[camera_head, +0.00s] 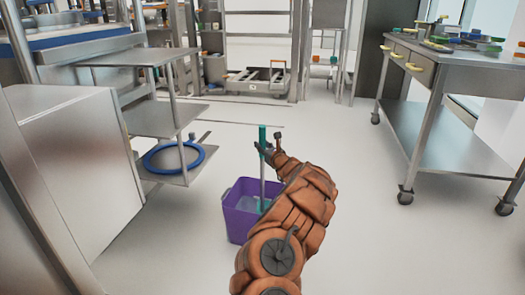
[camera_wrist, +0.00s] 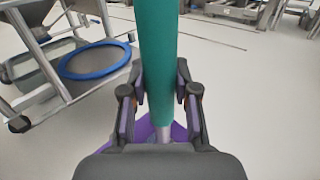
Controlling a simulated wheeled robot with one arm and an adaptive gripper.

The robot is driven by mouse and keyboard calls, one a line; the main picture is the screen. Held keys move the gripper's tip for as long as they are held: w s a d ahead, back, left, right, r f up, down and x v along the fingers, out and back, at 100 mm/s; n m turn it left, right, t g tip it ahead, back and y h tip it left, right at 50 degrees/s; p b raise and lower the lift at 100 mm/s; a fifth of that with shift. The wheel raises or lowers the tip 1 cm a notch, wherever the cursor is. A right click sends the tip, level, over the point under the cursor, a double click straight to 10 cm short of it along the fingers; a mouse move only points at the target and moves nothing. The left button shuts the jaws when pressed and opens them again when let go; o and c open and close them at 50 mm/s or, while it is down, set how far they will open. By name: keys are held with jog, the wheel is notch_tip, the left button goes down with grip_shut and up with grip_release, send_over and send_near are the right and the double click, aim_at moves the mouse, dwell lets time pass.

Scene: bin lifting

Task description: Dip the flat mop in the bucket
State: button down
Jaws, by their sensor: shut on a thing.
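The flat mop's green handle (camera_head: 262,136) stands nearly upright in the head view, and its grey pole runs down into the purple bucket (camera_head: 238,222). A green part of the mop (camera_head: 263,205) shows inside the bucket, low near the rim. Its head is mostly hidden by the bucket wall and my arm. My gripper (camera_head: 264,150) is shut on the green handle near its top. In the wrist view my gripper (camera_wrist: 160,100) has a finger on each side of the green handle (camera_wrist: 158,50), and a bit of the purple bucket (camera_wrist: 143,130) shows below.
A metal shelf unit with a blue-rimmed round item (camera_head: 174,158) stands left of the bucket. A wheeled steel table (camera_head: 450,140) stands at the right. A low cart (camera_head: 255,82) is at the back. The floor right of the bucket is clear.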

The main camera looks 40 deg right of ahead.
jog(key=shift+r+p, duration=3.85)
jog(key=shift+r, duration=3.9)
jog(key=shift+s, duration=0.1)
